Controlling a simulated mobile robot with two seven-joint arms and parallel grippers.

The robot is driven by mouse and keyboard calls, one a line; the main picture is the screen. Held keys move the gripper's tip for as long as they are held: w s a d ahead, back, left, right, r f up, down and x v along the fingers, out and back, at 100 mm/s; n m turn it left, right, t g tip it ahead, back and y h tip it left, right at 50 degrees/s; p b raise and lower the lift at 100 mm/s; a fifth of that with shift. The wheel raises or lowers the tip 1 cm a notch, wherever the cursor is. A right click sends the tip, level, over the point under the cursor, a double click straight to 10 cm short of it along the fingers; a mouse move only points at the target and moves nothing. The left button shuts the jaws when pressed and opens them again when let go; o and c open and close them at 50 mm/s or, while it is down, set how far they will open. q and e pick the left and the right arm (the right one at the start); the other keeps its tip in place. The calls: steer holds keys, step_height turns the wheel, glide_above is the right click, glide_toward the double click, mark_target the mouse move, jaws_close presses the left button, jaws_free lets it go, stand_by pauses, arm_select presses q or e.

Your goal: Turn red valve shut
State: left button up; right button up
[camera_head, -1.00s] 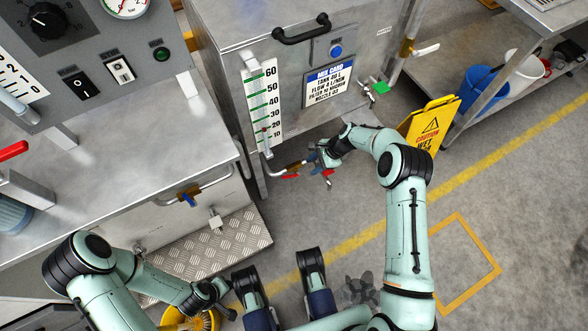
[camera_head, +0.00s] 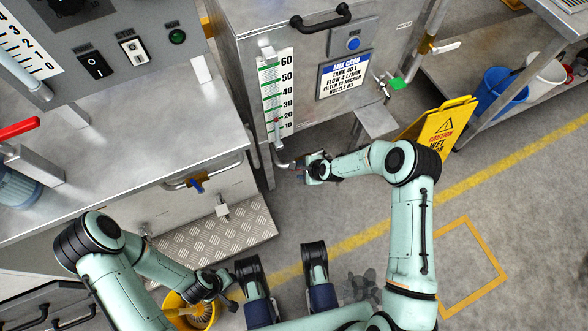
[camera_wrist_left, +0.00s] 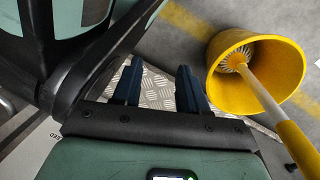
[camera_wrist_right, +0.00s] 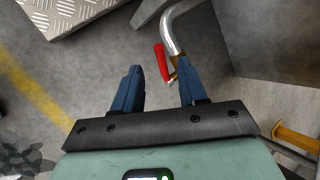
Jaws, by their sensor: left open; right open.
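The red valve lever (camera_wrist_right: 161,63) shows in the right wrist view, with a brass valve body beside it below a bent metal pipe. It lies between and just beyond my right gripper's fingertips (camera_wrist_right: 160,73). The fingers are open; contact cannot be told. In the head view my right gripper (camera_head: 304,166) is at the pipe end under the tank cabinet and hides most of the valve. My left gripper (camera_head: 228,284) is low near the yellow bucket (camera_head: 205,318); its open, empty fingers (camera_wrist_left: 158,75) show in the left wrist view.
Another red lever (camera_head: 18,130) is on the left bench. A blue-handled valve (camera_head: 196,184) sits at the left cabinet, above a tread-plate step (camera_head: 215,235). A yellow wet-floor sign (camera_head: 440,125) stands right of my right arm. The yellow bucket holds a brush (camera_wrist_left: 262,95).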

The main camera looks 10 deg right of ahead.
steer(key=b+x, duration=0.2)
steer(key=x, duration=0.5)
steer(key=shift+f, duration=0.15)
arm_select(q)
steer(key=s+f+g, duration=0.2)
steer(key=s+f, duration=0.1)
steer(key=s, duration=0.2)
steer(key=shift+s+a, duration=0.25)
steer(key=shift+a, duration=0.05)
arm_select(e)
jaws_close()
